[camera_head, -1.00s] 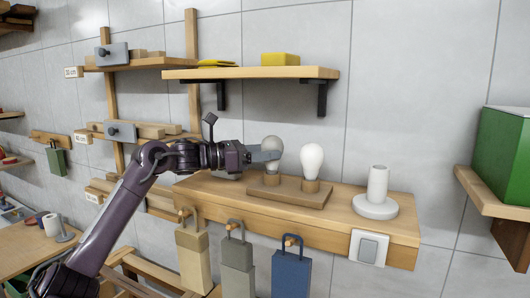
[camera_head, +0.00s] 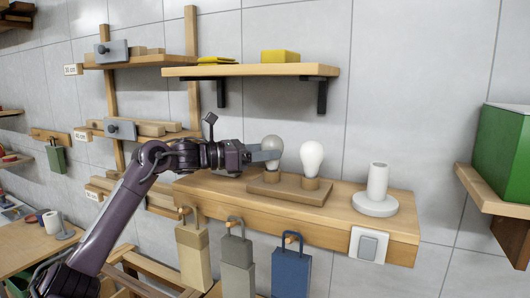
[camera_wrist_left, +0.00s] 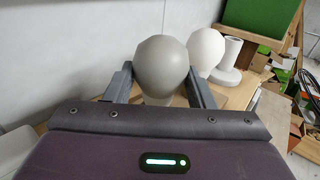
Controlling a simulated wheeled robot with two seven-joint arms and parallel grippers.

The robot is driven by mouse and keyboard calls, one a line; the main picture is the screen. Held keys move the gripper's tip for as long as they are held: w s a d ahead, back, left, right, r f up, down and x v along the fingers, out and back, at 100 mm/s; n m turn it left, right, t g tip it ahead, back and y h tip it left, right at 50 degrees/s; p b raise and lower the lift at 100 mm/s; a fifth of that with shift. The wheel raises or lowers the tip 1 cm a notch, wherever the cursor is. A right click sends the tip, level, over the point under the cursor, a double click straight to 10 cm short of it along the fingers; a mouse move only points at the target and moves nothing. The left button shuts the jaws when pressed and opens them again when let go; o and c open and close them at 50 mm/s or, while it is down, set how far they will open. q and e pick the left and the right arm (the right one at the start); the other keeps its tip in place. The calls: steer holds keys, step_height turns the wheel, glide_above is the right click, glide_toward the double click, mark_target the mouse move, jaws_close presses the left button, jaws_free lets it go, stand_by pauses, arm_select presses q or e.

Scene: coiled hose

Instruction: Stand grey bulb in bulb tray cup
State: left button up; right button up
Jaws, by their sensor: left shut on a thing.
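The grey bulb (camera_head: 272,146) is upright at the left cup of the brown bulb tray (camera_head: 290,191). My left gripper (camera_head: 266,155) is shut on it from the left. In the left wrist view the grey bulb (camera_wrist_left: 161,65) sits between the two fingers (camera_wrist_left: 160,88). Its base is low over or in the left cup (camera_head: 271,176); I cannot tell how fully it is seated. A white bulb (camera_head: 311,158) stands upright in the right cup, and shows behind the grey one in the left wrist view (camera_wrist_left: 206,48). My right gripper is not in view.
The tray lies on a wooden wall shelf (camera_head: 340,222). A white lamp holder (camera_head: 376,190) stands to its right. A shelf with yellow items (camera_head: 250,71) hangs above. Padlock-like blocks (camera_head: 291,270) hang below. The shelf between tray and lamp holder is clear.

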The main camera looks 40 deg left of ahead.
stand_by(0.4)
arm_select(q)
steer(key=o, duration=1.1)
steer(key=shift+o, duration=0.2)
steer(key=shift+s+a+f+b, duration=0.1)
steer(key=shift+s+b, duration=0.05)
steer(key=shift+b, duration=0.15)
steer(key=b+v, duration=0.5)
steer(key=v, duration=0.1)
steer(key=shift+s+a+f+b, duration=0.1)
steer(key=shift+s+a+b, duration=0.15)
steer(key=shift+b, duration=0.1)
steer(key=shift+s+a+r, duration=0.1)
steer(key=shift+s+r, duration=0.1)
steer(key=shift+s, duration=0.2)
